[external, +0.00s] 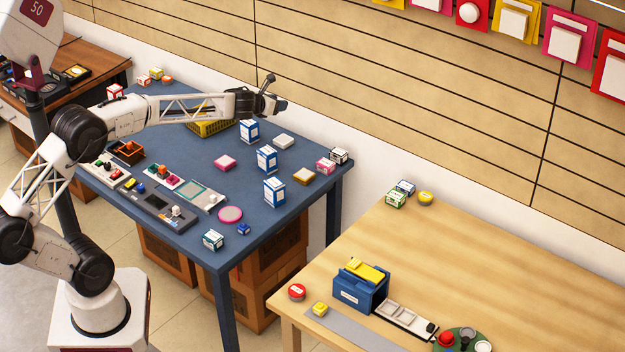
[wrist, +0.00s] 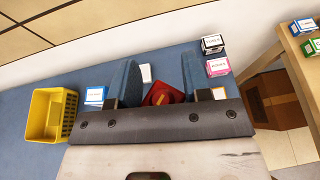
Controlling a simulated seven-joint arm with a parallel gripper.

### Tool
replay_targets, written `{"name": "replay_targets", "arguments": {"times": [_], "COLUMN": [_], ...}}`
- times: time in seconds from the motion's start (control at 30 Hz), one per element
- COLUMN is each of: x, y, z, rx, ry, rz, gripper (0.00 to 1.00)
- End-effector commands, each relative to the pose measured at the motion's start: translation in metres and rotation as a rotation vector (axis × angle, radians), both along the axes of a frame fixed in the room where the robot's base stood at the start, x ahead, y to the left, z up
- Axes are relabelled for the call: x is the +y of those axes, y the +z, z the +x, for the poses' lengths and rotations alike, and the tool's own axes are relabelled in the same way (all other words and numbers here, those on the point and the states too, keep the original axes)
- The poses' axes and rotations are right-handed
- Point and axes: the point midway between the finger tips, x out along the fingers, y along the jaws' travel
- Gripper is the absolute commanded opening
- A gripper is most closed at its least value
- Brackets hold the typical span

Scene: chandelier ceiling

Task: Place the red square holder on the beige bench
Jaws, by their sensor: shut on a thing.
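My gripper (external: 270,96) is over the far edge of the blue table (external: 190,100), near the wall, in the external view. My gripper's body hides part of the holder, and I cannot make the holder out in the external view. The beige bench (external: 470,240) stands at the lower right of the external view. Its edge (wrist: 286,52) shows at the right of the wrist view.
On the bench are a blue box (external: 360,288), a red round item (external: 297,291), a white tray (external: 405,318) and small boxes (external: 396,199). Its middle and right are clear. A yellow basket (wrist: 50,116) and several boxes stand on the blue table. A gap separates table and bench.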

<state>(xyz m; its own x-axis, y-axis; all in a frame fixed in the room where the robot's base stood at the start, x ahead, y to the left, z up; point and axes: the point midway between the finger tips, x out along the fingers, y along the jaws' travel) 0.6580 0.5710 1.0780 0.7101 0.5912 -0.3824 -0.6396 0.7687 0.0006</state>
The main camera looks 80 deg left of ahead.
Motion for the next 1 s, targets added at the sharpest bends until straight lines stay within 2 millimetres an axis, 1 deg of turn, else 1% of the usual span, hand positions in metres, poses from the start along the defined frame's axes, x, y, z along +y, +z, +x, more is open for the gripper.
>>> {"name": "replay_targets", "arguments": {"times": [0.17, 0.37, 0.7, 1.0], "x": [0.017, 0.040, 0.075, 0.095], "y": [-0.014, -0.035, -0.070, -0.098], "z": [-0.022, -0.057, -0.127, -0.191], "rx": [0.001, 0.000, 0.000, 0.000], "ry": [-0.006, -0.022, -0.048, -0.065], "rz": [-0.002, -0.003, -0.003, -0.004], "gripper": [0.22, 0.22, 0.22, 0.22]}}
